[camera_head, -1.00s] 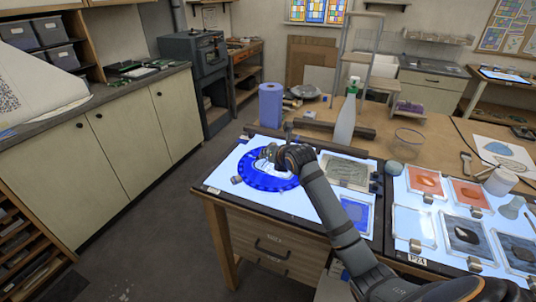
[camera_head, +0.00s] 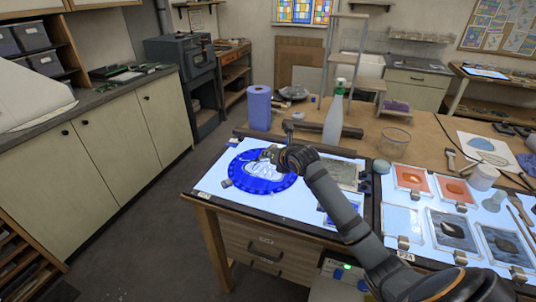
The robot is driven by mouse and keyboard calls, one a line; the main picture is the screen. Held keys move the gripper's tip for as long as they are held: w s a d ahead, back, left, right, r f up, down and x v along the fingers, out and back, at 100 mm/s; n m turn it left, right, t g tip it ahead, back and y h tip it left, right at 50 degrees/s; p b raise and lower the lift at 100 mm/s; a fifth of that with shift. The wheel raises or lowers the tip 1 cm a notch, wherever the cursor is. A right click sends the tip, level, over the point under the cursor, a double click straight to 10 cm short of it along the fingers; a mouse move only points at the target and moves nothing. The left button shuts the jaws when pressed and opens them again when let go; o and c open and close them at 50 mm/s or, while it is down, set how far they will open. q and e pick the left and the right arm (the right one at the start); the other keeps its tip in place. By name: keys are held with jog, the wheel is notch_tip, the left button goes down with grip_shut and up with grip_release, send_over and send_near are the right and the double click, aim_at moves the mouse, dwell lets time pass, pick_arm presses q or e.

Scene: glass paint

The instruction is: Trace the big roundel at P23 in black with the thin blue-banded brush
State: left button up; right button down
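The big roundel (camera_head: 240,180), a blue disc with a pale centre bearing dark lines, lies flat on the lit left panel (camera_head: 213,186). Its label is too small to read. My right arm reaches in from the lower right. My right gripper (camera_head: 268,155) is over the far edge of the roundel, small and partly hidden by its own wrist. I cannot tell whether its fingers are open or shut, or whether it holds a brush. A thin dark upright shape shows just behind the wrist, but I cannot identify it. My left gripper is not in view.
A grey glass piece (camera_head: 349,174) lies right of the roundel. A spray bottle (camera_head: 334,122) and blue paper roll (camera_head: 259,107) stand behind. A second lit panel (camera_head: 390,185) holds orange and grey pieces.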

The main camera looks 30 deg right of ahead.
jog(key=shift+s+d+f+p, duration=0.15)
jog(key=shift+s+d, duration=0.1)
jog(key=shift+s, duration=0.35)
jog(key=shift+s+d+r+p, duration=0.15)
jog(key=shift+s+d, duration=0.1)
jog(key=shift+s, duration=0.3)
jog(key=shift+f, duration=0.1)
jog(key=shift+s+d+p, duration=0.2)
jog(key=shift+s+p, duration=0.2)
jog(key=shift+s, duration=0.1)
jog(key=shift+s+d+p, duration=0.25)
jog(key=shift+s+p, duration=0.05)
jog(key=shift+s, duration=0.45)
jog(key=shift+s+d+r+p, duration=0.15)
jog(key=shift+s+r+p, duration=0.05)
jog(key=shift+s+p, duration=0.85)
jog(key=shift+s, duration=0.2)
